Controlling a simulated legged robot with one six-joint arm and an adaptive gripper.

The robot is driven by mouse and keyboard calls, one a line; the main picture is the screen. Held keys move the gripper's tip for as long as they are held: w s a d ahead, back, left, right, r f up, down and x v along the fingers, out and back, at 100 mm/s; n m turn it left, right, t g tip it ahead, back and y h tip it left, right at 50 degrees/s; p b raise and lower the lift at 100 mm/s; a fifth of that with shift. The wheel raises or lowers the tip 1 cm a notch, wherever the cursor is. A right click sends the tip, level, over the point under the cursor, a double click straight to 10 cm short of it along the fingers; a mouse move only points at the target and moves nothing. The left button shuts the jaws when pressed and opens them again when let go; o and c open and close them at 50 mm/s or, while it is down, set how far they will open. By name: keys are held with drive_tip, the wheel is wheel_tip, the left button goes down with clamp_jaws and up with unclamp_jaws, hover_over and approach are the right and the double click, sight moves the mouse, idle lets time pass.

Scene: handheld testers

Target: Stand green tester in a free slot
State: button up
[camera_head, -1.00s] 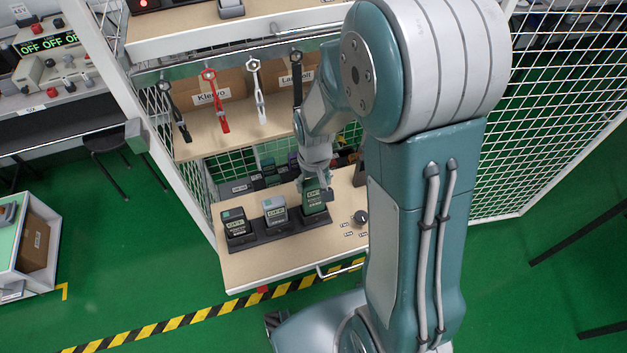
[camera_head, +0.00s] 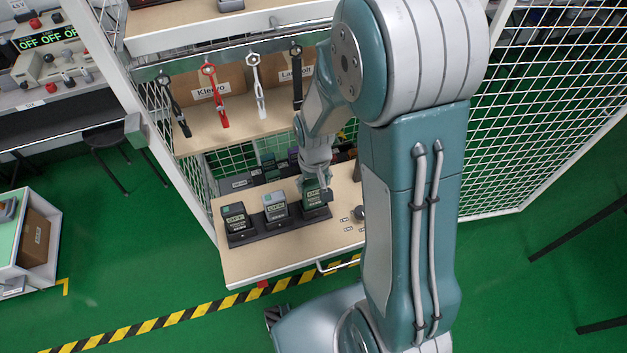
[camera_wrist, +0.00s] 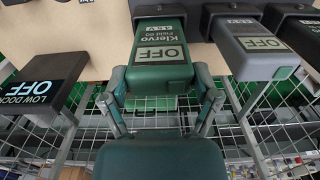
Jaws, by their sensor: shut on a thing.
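The green tester (camera_head: 314,196) stands at the right-hand end of the dark rack (camera_head: 284,231), beside a grey tester. In the wrist view the green tester (camera_wrist: 160,52) shows a label reading "Klervo" and "OFF". Its far end meets a dark holder of the rack (camera_wrist: 160,12); how deep it sits is hidden. My gripper (camera_head: 318,184) is over the tester's upper end. In the wrist view my gripper (camera_wrist: 160,82) has one finger on each side of the green tester and is shut on it.
The grey tester (camera_head: 275,207) and a dark tester (camera_head: 236,218) stand in the rack to the left. A dark "LOW DOCK OFF" device (camera_wrist: 42,82) is at left in the wrist view. Tools hang above on a rail. The wooden surface (camera_head: 262,263) before the rack is clear.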

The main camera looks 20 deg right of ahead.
drive_tip(key=shift+f, duration=0.55)
drive_tip(key=o, duration=1.1)
drive_tip(key=shift+o, duration=0.2)
drive_tip(key=shift+r, duration=0.1)
wheel_tip(320, 180, up, 12)
drive_tip(key=s+r+t, duration=0.5)
drive_tip(key=s+r, duration=0.9)
drive_tip(key=shift+r+t, duration=0.2)
drive_tip(key=shift+t, duration=0.1)
